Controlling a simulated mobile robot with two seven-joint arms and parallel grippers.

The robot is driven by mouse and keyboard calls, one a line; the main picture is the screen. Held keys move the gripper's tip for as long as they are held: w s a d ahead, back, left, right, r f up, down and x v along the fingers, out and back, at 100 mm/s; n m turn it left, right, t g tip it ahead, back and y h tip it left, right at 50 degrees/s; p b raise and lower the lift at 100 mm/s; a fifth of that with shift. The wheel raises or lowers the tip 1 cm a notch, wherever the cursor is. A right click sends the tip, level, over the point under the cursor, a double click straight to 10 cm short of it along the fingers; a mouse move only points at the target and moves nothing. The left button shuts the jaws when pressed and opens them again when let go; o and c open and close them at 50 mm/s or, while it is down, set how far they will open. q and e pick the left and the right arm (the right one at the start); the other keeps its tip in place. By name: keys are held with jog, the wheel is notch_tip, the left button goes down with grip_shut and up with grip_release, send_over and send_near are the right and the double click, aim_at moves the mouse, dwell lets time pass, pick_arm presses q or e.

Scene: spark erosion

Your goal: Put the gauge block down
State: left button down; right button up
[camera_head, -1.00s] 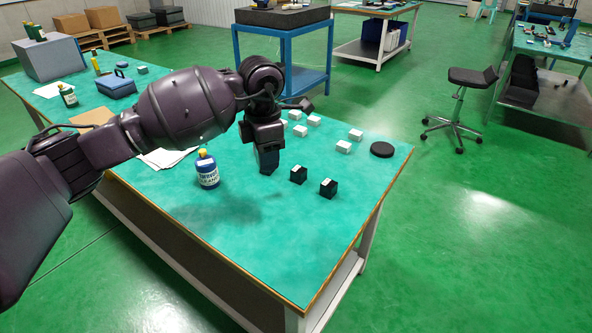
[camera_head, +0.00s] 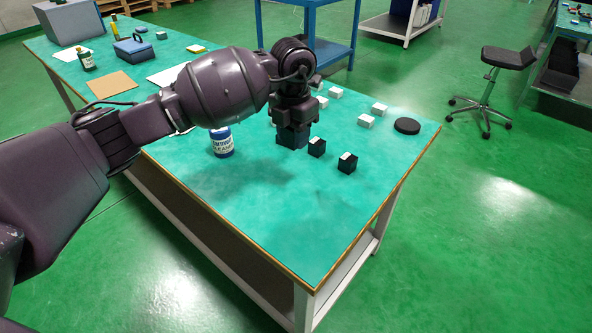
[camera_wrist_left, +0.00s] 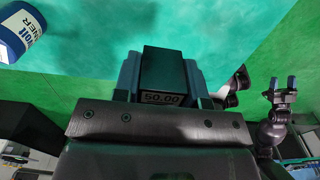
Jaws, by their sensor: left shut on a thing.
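My left gripper (camera_head: 292,139) is shut on a dark gauge block (camera_wrist_left: 163,68). In the left wrist view the block sits between the two blue-grey fingers, with a "50.00" label facing the camera. In the head view the gripper points down over the green table top (camera_head: 290,220), left of two black blocks. The fingers mostly hide the held block there, and I cannot tell whether it touches the table. My right gripper (camera_wrist_left: 283,85) shows small at the right of the left wrist view, with its blue fingers apart and nothing between them.
The black blocks with white labels (camera_head: 317,148) (camera_head: 348,163) stand close to the gripper's right. A blue-and-white bottle (camera_head: 222,143) is to its left. Several white blocks (camera_head: 366,121) and a black disc (camera_head: 407,125) lie farther back. The table's front part is clear.

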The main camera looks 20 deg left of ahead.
pick_arm(q)
jog(key=b, duration=0.1)
send_over(294, 180)
notch_tip(294, 180, down, 6)
jog(key=shift+r, duration=0.15)
notch_tip(294, 180, down, 5)
jog(key=shift+r+b, duration=0.1)
jog(key=shift+b, duration=0.5)
jog(key=shift+f, duration=0.35)
jog(key=shift+r, duration=0.15)
jog(key=shift+f, duration=0.2)
jog(key=c, duration=1)
grip_release()
jog(key=shift+o, duration=1.6)
